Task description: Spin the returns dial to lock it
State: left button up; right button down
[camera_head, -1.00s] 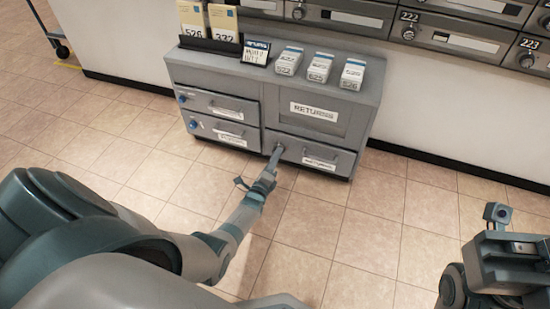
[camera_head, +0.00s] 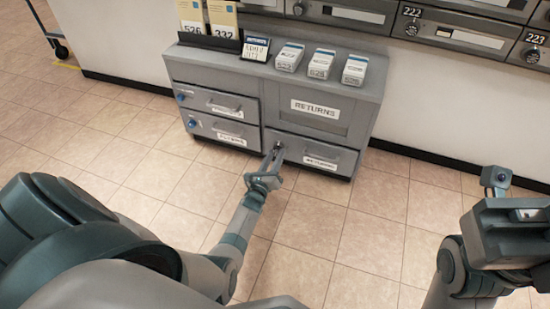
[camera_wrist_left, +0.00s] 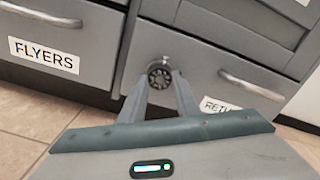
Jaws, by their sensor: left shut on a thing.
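The returns dial (camera_wrist_left: 159,75) is a dark round knob with light marks on a grey drawer front, at the left of the lower returns drawer (camera_head: 315,155). In the head view the dial is mostly hidden by the fingertips. My left gripper (camera_wrist_left: 160,84) is shut on the dial, one finger on each side of it. In the head view my left gripper (camera_head: 274,155) reaches from below to the drawer's upper left corner. My right gripper (camera_head: 510,235) is at the right edge, far from the cabinet; its fingers cannot be made out.
The grey cabinet (camera_head: 375,95) carries several labelled boxes and a small sign (camera_head: 256,47) on top. The flyers drawer (camera_wrist_left: 60,40) is left of the dial. Mailboxes (camera_head: 450,35) line the wall behind. The tiled floor (camera_head: 330,235) in front is clear.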

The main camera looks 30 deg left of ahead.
dwell(0.4)
pick_arm(q)
jog(key=o, duration=1)
jog(key=shift+o, duration=0.2)
jog(key=shift+s, duration=0.1)
